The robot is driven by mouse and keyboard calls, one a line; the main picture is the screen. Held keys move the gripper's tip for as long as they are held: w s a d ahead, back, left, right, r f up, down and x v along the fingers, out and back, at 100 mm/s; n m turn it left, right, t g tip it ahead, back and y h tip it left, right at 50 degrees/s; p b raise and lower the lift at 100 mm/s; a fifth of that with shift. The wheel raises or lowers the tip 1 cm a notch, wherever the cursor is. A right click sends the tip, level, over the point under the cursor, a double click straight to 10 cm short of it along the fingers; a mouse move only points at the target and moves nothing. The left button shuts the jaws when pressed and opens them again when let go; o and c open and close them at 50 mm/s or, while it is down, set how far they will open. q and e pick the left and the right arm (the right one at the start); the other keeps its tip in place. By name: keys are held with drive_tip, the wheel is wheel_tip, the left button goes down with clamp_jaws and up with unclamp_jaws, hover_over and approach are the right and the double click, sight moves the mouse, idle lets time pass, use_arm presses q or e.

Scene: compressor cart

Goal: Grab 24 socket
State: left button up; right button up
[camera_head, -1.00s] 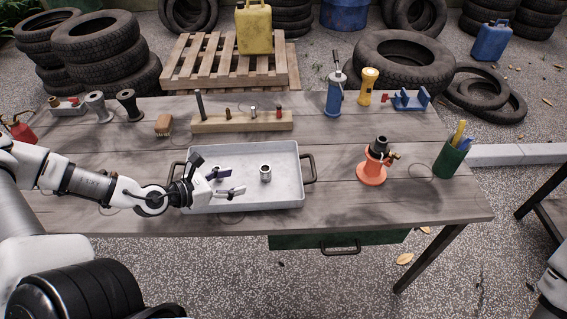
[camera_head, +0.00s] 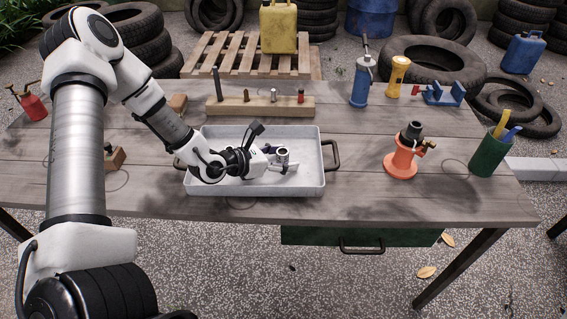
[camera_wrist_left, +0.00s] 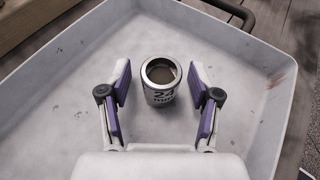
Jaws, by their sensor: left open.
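The 24 socket (camera_wrist_left: 161,82) is a short silver cylinder marked "24" and stands upright in the white tray (camera_wrist_left: 225,45). In the head view the socket (camera_head: 283,155) is at the right of my left gripper (camera_head: 276,150), inside the tray (camera_head: 314,182). In the left wrist view my left gripper (camera_wrist_left: 160,97) is open, with one purple-padded finger on each side of the socket's near part. The socket is between and slightly beyond the fingertips, with gaps on both sides. My right gripper is out of view.
A wooden block with several upright pieces (camera_head: 240,107) stands behind the tray. An orange tool (camera_head: 402,160) and a green cup with pens (camera_head: 489,156) stand to the right. The tray walls and its dark handle (camera_head: 333,155) surround the work area.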

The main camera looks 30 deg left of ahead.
use_arm(q)
drive_tip(key=shift+w+d, duration=0.15)
clamp_jaws()
drive_tip(key=shift+r, duration=0.15)
